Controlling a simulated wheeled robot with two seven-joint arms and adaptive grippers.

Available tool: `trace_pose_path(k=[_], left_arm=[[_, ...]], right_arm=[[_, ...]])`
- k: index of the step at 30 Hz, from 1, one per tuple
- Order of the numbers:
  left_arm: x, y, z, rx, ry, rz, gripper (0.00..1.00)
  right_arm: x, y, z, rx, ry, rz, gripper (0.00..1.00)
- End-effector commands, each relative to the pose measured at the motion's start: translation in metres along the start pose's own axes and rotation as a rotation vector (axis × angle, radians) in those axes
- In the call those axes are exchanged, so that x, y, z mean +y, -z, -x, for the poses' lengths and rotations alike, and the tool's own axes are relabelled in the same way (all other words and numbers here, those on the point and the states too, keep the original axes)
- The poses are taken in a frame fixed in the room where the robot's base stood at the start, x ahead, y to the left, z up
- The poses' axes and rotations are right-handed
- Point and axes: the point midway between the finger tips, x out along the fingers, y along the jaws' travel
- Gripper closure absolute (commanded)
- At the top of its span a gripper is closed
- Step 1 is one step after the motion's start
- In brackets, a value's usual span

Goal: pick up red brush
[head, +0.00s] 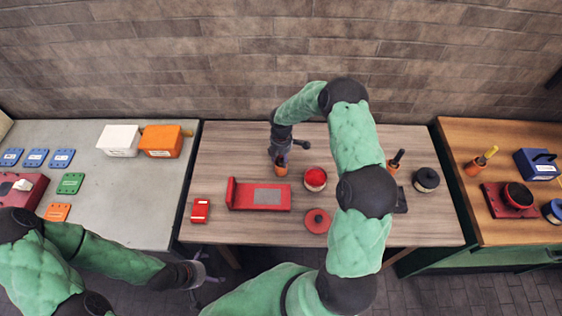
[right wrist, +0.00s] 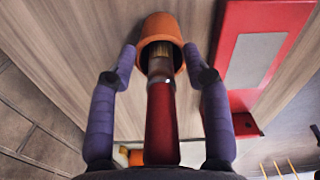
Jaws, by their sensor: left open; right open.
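The red brush (right wrist: 161,125) has a red handle and a metal collar, and it stands bristle end down in an orange pot (right wrist: 160,32). In the head view the same orange pot (head: 291,171) is on the middle wooden table, and my gripper hides most of the brush. My right gripper (right wrist: 157,62) is open, with one purple finger on each side of the brush and pot. I cannot tell whether the fingers touch. My left gripper (head: 205,273) is open and empty, low in front of the tables.
Another orange pot with a dark-handled brush (head: 397,158) and a black tin (head: 426,180) stand further right, past my right arm.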

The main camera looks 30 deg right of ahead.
Motion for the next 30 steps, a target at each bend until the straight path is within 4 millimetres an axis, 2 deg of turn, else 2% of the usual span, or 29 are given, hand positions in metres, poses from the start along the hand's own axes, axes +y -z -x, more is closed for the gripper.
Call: trace_pose_path(k=[4, 5, 9, 10, 23, 26, 30], left_arm=[[0.000, 0.000, 0.000, 0.000, 0.000, 0.000, 0.00], [0.000, 0.000, 0.000, 0.000, 0.000, 0.000, 0.00], [0.000, 0.000, 0.000, 0.000, 0.000, 0.000, 0.00], [0.000, 0.000, 0.000, 0.000, 0.000, 0.000, 0.00], [0.000, 0.000, 0.000, 0.000, 0.000, 0.000, 0.00], [0.000, 0.000, 0.001, 0.000, 0.000, 0.000, 0.00], [0.001, 0.000, 0.002, 0.000, 0.000, 0.000, 0.00]], right_arm=[[0.000, 0.000, 0.001, 0.000, -0.001, 0.000, 0.51], [0.000, 0.000, 0.001, 0.000, -0.001, 0.000, 0.54], [0.000, 0.000, 0.001, 0.000, 0.000, 0.000, 0.94], [0.000, 0.000, 0.001, 0.000, 0.000, 0.000, 1.00], [0.001, 0.000, 0.003, 0.000, -0.001, 0.000, 1.00], [0.001, 0.000, 0.011, -0.001, -0.002, -0.001, 1.00], [0.001, -0.001, 0.035, -0.001, -0.004, 0.001, 1.00]])
